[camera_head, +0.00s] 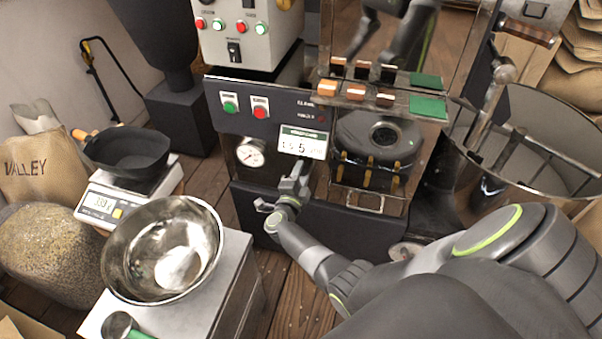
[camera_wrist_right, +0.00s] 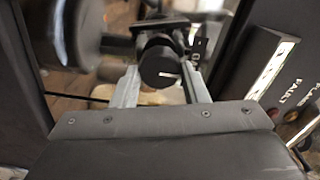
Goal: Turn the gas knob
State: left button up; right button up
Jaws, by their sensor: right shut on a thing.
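The gas knob (camera_wrist_right: 160,62) is a round black knob with a white pointer mark, seen between the two fingers in the right wrist view. My right gripper (camera_wrist_right: 160,85) is shut on it, one finger on each side. In the head view my right gripper (camera_head: 292,180) reaches up to the front of the roaster panel, just below the white display (camera_head: 302,142). The knob is hidden behind the gripper there. My left gripper is not seen in either view.
A pressure gauge (camera_head: 250,153) sits left of the gripper, with green (camera_head: 230,106) and red (camera_head: 260,108) buttons above. A glazed black drum (camera_head: 375,145) is to the right. A steel bowl (camera_head: 122,266) on a cart and a scale (camera_head: 100,204) stand at left.

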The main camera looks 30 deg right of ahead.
dwell(0.4)
jog(key=o, duration=1)
jog(key=shift+w, duration=0.1)
jog(key=shift+c, duration=0.2)
jog(key=shift+a, duration=0.15)
